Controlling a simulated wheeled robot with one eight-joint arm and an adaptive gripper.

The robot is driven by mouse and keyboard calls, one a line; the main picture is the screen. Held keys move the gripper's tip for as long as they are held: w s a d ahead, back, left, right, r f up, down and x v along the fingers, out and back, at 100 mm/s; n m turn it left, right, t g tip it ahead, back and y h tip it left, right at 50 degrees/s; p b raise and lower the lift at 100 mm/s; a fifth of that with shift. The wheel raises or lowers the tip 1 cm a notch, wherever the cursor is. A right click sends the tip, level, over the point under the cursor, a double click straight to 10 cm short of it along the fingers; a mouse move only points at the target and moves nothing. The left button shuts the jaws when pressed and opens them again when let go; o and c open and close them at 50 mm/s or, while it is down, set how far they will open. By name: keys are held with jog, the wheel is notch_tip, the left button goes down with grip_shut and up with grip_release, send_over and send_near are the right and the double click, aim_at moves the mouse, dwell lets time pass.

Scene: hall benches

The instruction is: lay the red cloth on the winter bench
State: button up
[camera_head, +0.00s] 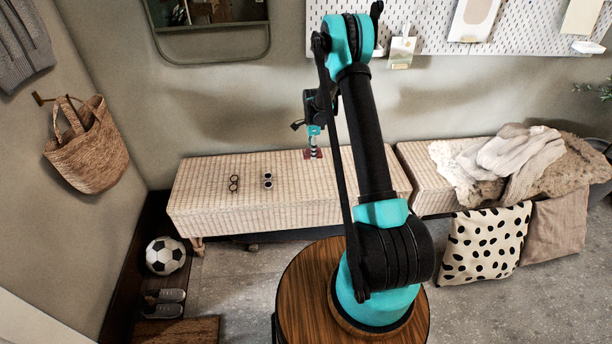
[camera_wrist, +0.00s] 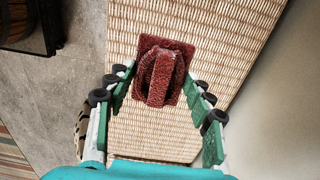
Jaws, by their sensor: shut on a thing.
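The small red cloth (camera_head: 313,154) is at the back of the left woven bench (camera_head: 200,205), under my gripper (camera_head: 314,140). In the wrist view the cloth (camera_wrist: 174,47) is a dark red square with a raised fold in its middle. My gripper (camera_wrist: 160,88) is shut on the cloth, with its green fingers on both sides of the fold. I cannot tell whether the cloth touches the bench. Two pairs of sunglasses (camera_head: 267,181) lie on this left bench. The right bench (camera_head: 425,180) bears grey knitwear (camera_head: 515,150) and a shaggy throw (camera_head: 568,165).
A spotted cushion (camera_head: 485,243) and a plain cushion (camera_head: 556,228) lean against the right bench. A football (camera_head: 165,255) and shoes (camera_head: 163,303) are on the floor at left. A pegboard (camera_head: 430,28) is on the wall behind. The right bench's left end is bare.

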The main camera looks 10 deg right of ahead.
aim_at(312, 180)
notch_tip(312, 180, down, 16)
jog(key=shift+r, duration=0.2)
jog(key=o, duration=1.2)
jog(key=shift+r, duration=0.1)
notch_tip(312, 180, up, 12)
jog(key=shift+f, duration=0.1)
jog(key=s+d+r+n+t, duration=0.25)
jog(key=s+r+n, duration=0.65)
jog(key=s+r, duration=1.05)
jog(key=s+r+n, duration=0.1)
jog(key=s+n, duration=0.2)
jog(key=s, duration=0.4)
jog(key=s+d+r+n+t, duration=0.1)
jog(key=s+n, duration=0.2)
jog(key=s, duration=0.4)
jog(key=s+r+n, duration=0.1)
jog(key=s+n, duration=0.2)
jog(key=s, duration=0.5)
jog(key=shift+s+d+r+t, duration=0.1)
jog(key=shift+d+r+t, duration=0.15)
jog(key=shift+r+t, duration=0.15)
